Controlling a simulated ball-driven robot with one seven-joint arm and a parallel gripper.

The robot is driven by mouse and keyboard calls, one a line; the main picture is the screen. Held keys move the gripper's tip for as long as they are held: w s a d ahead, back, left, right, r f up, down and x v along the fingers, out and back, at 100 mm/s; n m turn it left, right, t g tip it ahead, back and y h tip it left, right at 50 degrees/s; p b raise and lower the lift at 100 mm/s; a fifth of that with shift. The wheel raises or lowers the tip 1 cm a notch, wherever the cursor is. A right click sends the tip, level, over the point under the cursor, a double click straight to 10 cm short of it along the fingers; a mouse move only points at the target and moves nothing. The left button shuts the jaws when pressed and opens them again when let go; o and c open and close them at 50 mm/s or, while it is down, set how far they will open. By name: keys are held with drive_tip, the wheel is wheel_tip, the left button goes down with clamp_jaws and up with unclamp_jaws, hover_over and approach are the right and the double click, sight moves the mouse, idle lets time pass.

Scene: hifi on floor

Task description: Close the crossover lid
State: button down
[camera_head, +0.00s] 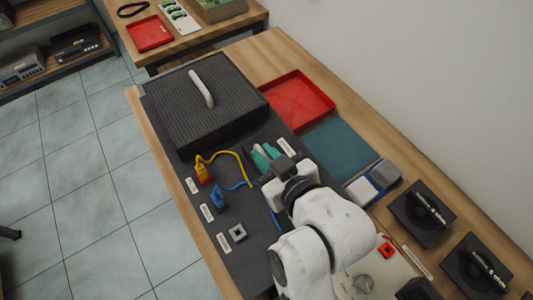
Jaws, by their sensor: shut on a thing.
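A large dark textured lid-like cover (185,105) with a pale bar handle (201,87) lies at the far end of the dark panel (165,170). It looks flat; whether it is the crossover lid, I cannot tell for sure. My gripper (266,154) is over the panel, nearer than the cover and apart from its handle. Two teal pieces show at its fingertips. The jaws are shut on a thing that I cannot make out. A yellow-red plug (203,172) and a blue plug (220,199) stand to the left, their cables running toward my gripper, where their ends are hidden.
A red tray (297,100), a teal mat (339,146) and small blue, white and grey blocks (374,184) lie on the right. Black units (421,211) stand near the wall. A grey square piece (238,232) sits on the near panel. Another table (195,45) is behind.

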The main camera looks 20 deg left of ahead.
drive_tip(key=shift+f, duration=0.3)
drive_tip(key=c, duration=1.4)
unclamp_jaws()
drive_tip(key=shift+c, duration=0.2)
drive_tip(key=shift+r, duration=0.1)
drive_tip(key=v, duration=0.9)
drive_tip(key=shift+r, duration=0.2)
drive_tip(key=shift+p+v, duration=0.6)
drive_tip(key=shift+v, duration=0.25)
drive_tip(key=shift+s+f, duration=0.1)
drive_tip(key=shift+f, duration=0.1)
